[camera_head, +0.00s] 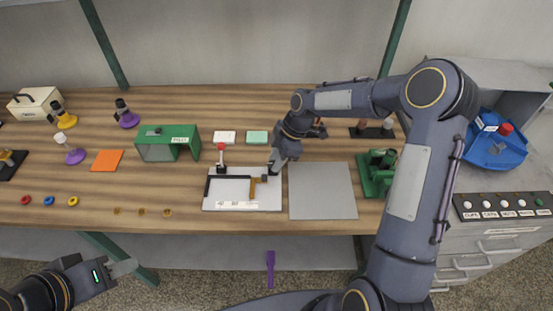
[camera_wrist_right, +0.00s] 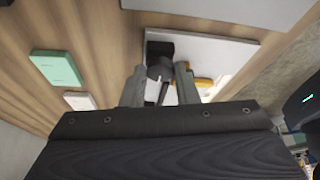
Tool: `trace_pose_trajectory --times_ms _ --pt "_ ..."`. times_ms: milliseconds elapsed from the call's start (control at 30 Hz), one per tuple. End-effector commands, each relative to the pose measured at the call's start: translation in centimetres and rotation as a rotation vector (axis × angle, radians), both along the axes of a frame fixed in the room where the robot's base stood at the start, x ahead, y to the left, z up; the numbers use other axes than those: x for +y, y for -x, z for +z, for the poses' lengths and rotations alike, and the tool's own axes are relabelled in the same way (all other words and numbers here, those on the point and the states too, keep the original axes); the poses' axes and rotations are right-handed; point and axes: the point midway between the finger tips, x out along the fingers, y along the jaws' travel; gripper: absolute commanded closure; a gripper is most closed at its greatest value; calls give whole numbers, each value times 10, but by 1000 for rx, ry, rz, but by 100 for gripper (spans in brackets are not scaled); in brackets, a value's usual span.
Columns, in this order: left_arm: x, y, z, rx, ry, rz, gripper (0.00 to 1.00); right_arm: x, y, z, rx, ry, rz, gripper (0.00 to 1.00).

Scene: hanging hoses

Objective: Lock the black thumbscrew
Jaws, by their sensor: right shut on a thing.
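My right gripper (camera_head: 272,172) reaches down to the right side of a white board (camera_head: 222,205). In the right wrist view its two grey fingers (camera_wrist_right: 160,88) stand either side of a dark knob, the black thumbscrew (camera_wrist_right: 158,70), and are shut on it. In the head view the fingers mostly hide the thumbscrew. A yellow angled piece (camera_head: 254,190) lies on the board beside the fingers; it also shows in the wrist view (camera_wrist_right: 204,83). My left gripper (camera_head: 124,268) is in front of the bench, away from the board; its finger gap is unclear.
A red-topped lever (camera_head: 221,147) stands at the board's back edge. A grey mat (camera_head: 322,190) lies to the right, a green fixture (camera_head: 376,172) beyond it. A green box (camera_head: 168,142) and two small blocks, white (camera_head: 224,137) and mint (camera_head: 257,137), stand behind.

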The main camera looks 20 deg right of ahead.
Motion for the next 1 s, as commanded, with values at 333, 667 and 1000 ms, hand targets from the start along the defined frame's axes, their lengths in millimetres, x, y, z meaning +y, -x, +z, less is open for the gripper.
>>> trace_pose_trajectory --times_ms 333,667,1000 --pt "0 0 -32 0 0 0 64 1 2 -4 -6 0 -230 96" --pt "0 0 -62 0 0 0 64 3 5 -3 -7 0 -542 96" --pt "0 0 -86 0 0 0 64 6 8 -2 -7 -1 -861 96"
